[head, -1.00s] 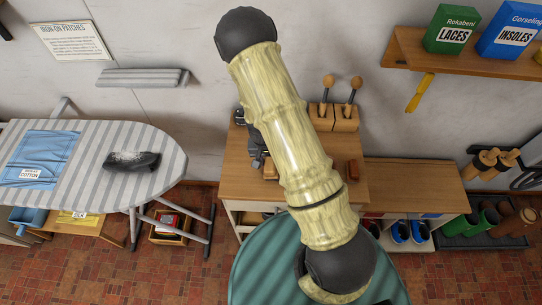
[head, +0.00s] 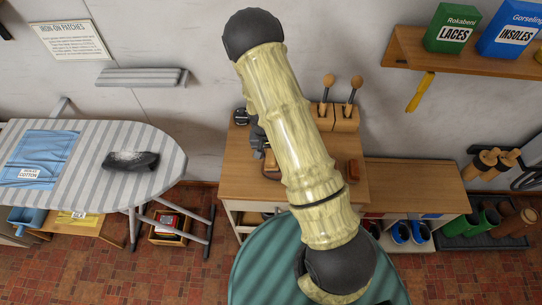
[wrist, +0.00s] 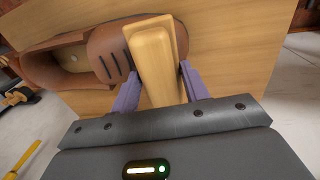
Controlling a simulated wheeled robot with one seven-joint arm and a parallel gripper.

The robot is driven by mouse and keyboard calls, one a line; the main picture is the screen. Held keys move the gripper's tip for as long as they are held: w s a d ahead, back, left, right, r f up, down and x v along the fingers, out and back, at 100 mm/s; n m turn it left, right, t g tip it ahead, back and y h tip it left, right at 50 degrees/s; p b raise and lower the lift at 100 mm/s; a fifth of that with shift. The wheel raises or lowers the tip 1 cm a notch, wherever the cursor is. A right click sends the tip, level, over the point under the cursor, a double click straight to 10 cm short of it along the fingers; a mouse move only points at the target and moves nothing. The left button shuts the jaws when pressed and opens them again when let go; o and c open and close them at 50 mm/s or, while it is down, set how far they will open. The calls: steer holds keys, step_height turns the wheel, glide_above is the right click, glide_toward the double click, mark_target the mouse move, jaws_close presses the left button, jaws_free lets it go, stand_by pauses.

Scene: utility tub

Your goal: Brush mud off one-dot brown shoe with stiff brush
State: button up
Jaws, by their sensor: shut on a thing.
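My gripper (wrist: 158,92), with purple fingers, is shut on a pale wooden brush (wrist: 156,65) in the wrist view. The brush's bristles are hidden beneath it. A brown shoe (wrist: 75,65) lies on the wooden bench top (wrist: 225,50), with its opening at left and dark stripes on its front part. The brush lies right against or over that end of the shoe; I cannot tell if they touch. No dot mark is readable. In the head view my arm covers most of the shoe, and a brown bit (head: 271,170) of it seems to show. My gripper (head: 258,148) is partly hidden there.
A wooden holder (head: 338,117) with two knobbed handles stands at the back. An ironing board (head: 85,190) with a dark shoe-like thing (head: 131,160) is at left.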

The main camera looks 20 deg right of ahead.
steer(key=shift+w+d+f, duration=0.1)
steer(key=shift+w+d, duration=0.15)
steer(key=shift+w, duration=0.1)
steer(key=shift+r+p, duration=0.4)
steer(key=shift+r, duration=0.15)
steer(key=shift+w+a+r+p, duration=0.1)
steer(key=shift+a+r+p, duration=0.15)
steer(key=shift+r+p, duration=0.8)
steer(key=shift+w+a+r+p, duration=0.15)
steer(key=shift+r+p, duration=0.4)
steer(key=shift+r, duration=0.85)
steer(key=shift+a, duration=0.1)
step_height(320, 180, up, 2)
steer(key=shift+w+a+p, duration=0.1)
steer(key=shift+p, duration=0.65)
steer(key=shift+a+r+p, duration=0.15)
steer(key=shift+r+p, duration=0.15)
steer(key=shift+r, duration=0.25)
